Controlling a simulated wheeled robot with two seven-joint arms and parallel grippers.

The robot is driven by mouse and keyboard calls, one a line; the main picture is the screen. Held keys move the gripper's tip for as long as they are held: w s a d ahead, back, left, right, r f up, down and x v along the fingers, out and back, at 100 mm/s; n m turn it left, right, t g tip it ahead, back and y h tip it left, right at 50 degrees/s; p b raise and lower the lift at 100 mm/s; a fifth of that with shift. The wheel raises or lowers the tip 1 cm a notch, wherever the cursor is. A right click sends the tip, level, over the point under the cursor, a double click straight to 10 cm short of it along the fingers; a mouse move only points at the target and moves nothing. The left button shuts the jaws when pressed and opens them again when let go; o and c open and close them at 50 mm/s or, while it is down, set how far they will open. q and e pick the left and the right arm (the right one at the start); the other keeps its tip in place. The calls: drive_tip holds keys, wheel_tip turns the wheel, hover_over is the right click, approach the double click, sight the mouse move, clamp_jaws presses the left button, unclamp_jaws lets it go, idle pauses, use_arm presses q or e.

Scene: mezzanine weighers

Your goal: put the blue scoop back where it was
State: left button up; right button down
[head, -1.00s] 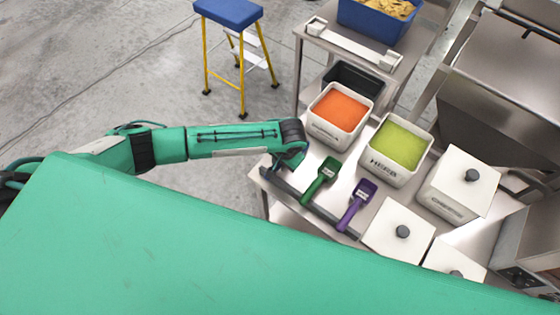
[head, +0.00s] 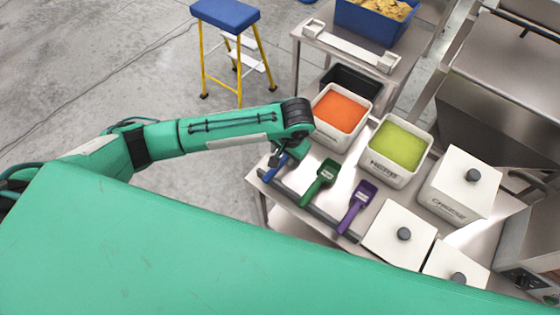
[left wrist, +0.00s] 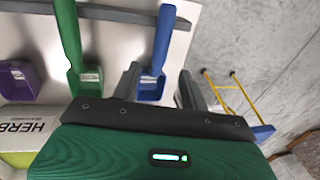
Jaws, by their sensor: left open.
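The blue scoop (head: 274,168) lies at the left end of the row of scoops on the steel table, its handle end at the dark rail (head: 318,208). Part of it is hidden under my left wrist in the head view. My left gripper is open, with its jaws mostly hidden in the head view. In the left wrist view the fingers of the left gripper (left wrist: 158,88) stand apart on either side of the blue scoop (left wrist: 153,87). I cannot tell whether they touch it. My right gripper is not in view.
A green scoop (head: 319,183) and a purple scoop (head: 357,207) lie to the right. Behind them stand a tub of orange contents (head: 339,135), a HERB tub (head: 393,175) and a lidded CHEESE tub (head: 446,204). A blue-topped step stool (head: 225,14) stands on the floor.

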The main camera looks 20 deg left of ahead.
use_arm(q)
drive_tip(key=shift+s+d+r, duration=0.1)
drive_tip(key=shift+d+r, duration=0.05)
drive_tip(key=shift+r, duration=0.7)
drive_tip(key=shift+d+r, duration=0.15)
drive_tip(key=shift+r, duration=0.65)
